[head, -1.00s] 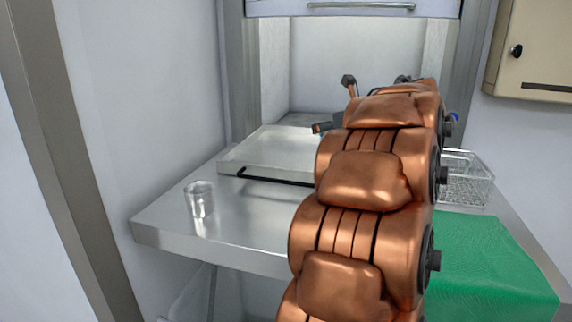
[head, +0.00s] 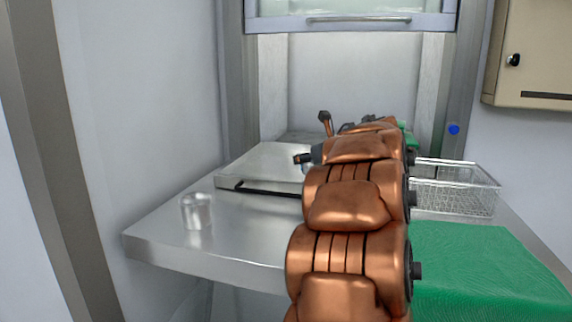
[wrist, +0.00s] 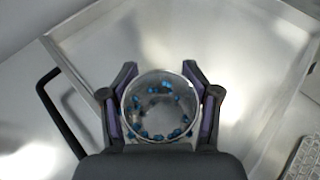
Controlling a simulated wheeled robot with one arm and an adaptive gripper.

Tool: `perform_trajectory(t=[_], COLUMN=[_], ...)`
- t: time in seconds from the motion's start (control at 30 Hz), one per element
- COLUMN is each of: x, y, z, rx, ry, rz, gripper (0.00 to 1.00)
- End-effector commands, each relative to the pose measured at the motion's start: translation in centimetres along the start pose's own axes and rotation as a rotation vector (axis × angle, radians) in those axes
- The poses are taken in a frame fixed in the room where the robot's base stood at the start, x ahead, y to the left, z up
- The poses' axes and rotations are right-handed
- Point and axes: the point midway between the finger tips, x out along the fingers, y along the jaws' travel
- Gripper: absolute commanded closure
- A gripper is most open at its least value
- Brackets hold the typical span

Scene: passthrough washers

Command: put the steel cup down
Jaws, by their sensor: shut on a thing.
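In the wrist view, my gripper (wrist: 160,68) is shut on the steel cup (wrist: 160,108), with one finger on each side of it. The cup is seen from above, with a round rim, a grey inside and several small blue bits in it. It is over the washer's flat metal tray (wrist: 235,75); I cannot tell whether it touches it. In the head view my copper arm hides the held cup and most of the gripper.
A clear cup (head: 196,212) stands on the steel counter (head: 235,235) at the left. The washer hood (head: 350,10) is raised above the tray (head: 265,165), which has a black front handle. A wire basket (head: 455,190) and green mat (head: 480,265) lie right.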

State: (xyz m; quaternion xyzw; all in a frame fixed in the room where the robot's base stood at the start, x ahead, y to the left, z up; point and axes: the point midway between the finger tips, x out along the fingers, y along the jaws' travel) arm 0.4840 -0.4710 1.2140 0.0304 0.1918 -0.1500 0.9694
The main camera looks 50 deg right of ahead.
Motion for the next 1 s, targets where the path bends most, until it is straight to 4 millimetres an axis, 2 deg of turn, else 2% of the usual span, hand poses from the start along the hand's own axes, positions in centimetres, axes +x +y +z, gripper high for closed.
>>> perform_trajectory(t=[0.2, 0.4, 0.73, 1.0], x=[4.5, 7.5, 9.3, 10.3], y=[1.1, 1.7, 2.0, 2.0], z=[1.7, 2.6, 3.1, 0.5], rx=[0.000, -0.001, -0.001, 0.002], ry=[-0.001, -0.002, -0.002, -0.001], rz=[0.004, 0.001, 0.001, -0.001], gripper=[0.77, 0.77, 0.77, 0.77])
